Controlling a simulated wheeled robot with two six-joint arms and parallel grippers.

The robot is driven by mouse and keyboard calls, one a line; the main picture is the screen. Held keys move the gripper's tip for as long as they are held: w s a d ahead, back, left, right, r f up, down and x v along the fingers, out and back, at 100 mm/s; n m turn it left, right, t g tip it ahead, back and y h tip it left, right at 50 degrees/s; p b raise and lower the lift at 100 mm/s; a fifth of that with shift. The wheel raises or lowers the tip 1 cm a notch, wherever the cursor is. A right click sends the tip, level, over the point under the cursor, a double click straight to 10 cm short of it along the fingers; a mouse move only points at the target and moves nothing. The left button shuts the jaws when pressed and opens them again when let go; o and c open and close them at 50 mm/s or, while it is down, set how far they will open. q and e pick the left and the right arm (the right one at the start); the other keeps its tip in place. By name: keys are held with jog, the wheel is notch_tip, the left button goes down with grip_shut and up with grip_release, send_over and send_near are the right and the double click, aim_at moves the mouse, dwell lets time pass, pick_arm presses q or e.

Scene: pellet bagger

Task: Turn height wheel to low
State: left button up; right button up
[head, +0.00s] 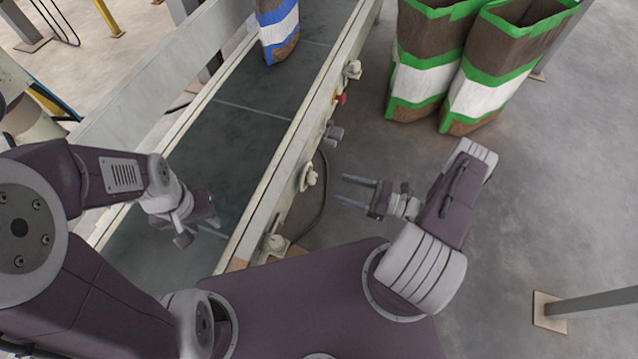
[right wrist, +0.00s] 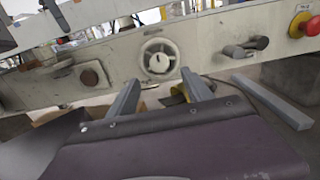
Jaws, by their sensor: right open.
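A round pale wheel (right wrist: 159,60) with a dark ring and light hub sits on the conveyor's side rail in the right wrist view. It looks like the height wheel; no low mark is readable. In the head view it shows as a small knob (head: 309,175) on the rail's right side. My right gripper (head: 342,190) is open and empty, its fingers pointing at the rail, a little apart from the wheel. In the right wrist view the fingertips (right wrist: 160,82) lie just below and either side of the wheel. My left gripper (head: 198,226) hangs over the belt; its jaw opening is unclear.
Along the rail (head: 257,215) sit a grey lever (head: 334,133), a red button (head: 341,99) and a lower knob (head: 276,243). A blue-banded bag (head: 278,30) stands on the belt. Two green-edged bags (head: 425,70) stand on the floor beyond.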

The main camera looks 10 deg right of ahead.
aim_at(308, 177)
pick_arm(q)
notch_tip(308, 177, down, 3)
jog(key=b, duration=0.2)
jog(key=shift+b, duration=0.3)
pick_arm(e)
jog(key=x, duration=0.8)
jog(key=shift+w+a, duration=0.2)
grip_shut()
